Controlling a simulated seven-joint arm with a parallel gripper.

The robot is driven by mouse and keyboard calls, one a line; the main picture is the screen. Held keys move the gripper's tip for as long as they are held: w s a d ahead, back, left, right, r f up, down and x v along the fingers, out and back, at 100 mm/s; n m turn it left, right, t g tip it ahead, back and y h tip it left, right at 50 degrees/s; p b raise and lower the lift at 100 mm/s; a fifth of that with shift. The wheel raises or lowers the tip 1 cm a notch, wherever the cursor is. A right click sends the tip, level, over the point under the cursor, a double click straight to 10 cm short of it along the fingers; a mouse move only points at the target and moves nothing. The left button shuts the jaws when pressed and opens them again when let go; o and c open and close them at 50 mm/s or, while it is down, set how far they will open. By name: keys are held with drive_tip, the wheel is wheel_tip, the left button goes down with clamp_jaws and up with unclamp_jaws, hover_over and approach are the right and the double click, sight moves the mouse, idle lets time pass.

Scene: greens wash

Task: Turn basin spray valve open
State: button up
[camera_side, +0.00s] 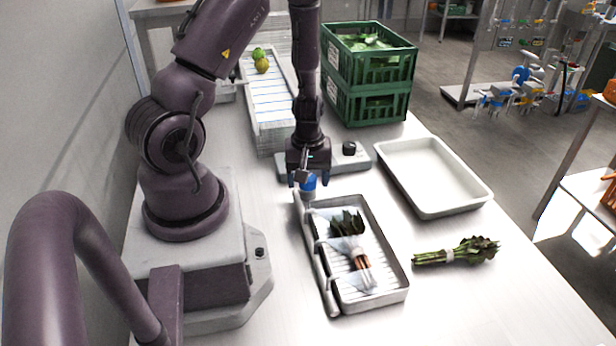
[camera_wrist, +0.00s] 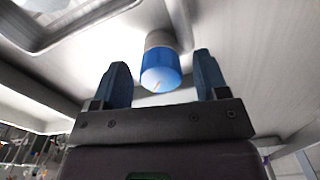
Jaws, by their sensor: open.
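The blue valve knob (camera_side: 308,184) sits at the far left corner of the metal basin (camera_side: 374,301), at the head of a spray pipe (camera_side: 322,264) along the basin's left side. My gripper (camera_wrist: 162,60) is open, with the blue knob (camera_wrist: 160,70) between its two dark fingers in the wrist view. Gaps show on both sides of the knob, so the fingers look apart from it. In the side view my gripper points down over the knob and partly hides it. A bundle of leafy greens (camera_side: 347,226) lies in the basin; pale, blurred streaks cover part of it.
A second bundle (camera_side: 455,253) lies on the table right of the basin. An empty white tray (camera_side: 435,208) stands behind it. Green crates (camera_side: 366,104), a grey box with a black knob (camera_side: 349,148) and a ribbed rack (camera_side: 270,100) stand farther back. Table space is clear at front right.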

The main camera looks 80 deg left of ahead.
wheel_tip(320, 180, up, 13)
idle(0.6)
idle(0.3)
drive_tip(key=s+d+r+m+t, duration=0.3)
drive_tip(key=d+r+m+t, duration=0.2)
drive_tip(key=d+r+m, duration=1.1)
wheel_tip(320, 180, up, 3)
drive_tip(key=shift+s+d+f+t, duration=0.2)
drive_tip(key=shift+d+t, duration=0.1)
drive_tip(key=shift+d, duration=0.35)
